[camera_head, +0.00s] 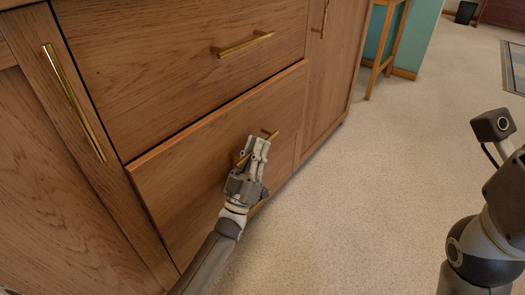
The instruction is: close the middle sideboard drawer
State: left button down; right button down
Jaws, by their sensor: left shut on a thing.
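The wooden sideboard shows a lower drawer (190,180) that stands out a little from the front, its top edge showing. Above it is another drawer (170,50) with a brass bar handle (243,45), which looks flush. I cannot tell from this view which of them is the middle drawer. My left gripper (257,147) is shut on the lower drawer's brass handle (270,134), and its fingers hide most of the bar. My right gripper is out of view; only part of my right arm shows at the right edge.
A left door (55,190) and a right door (330,70) with brass handles flank the drawers. A wooden stool or table leg (380,50) stands past the sideboard by a teal wall. The pale carpet (370,180) to the right is clear, with a rug at the far right.

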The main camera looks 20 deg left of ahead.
pick_arm(q)
jog(key=shift+w+a, duration=0.25)
jog(key=shift+a, duration=0.35)
jog(key=shift+w+a, duration=0.2)
jog(key=shift+a, duration=0.4)
jog(key=c, duration=1.8)
grip_release()
jog(key=v, duration=1.2)
jog(key=shift+d, duration=0.1)
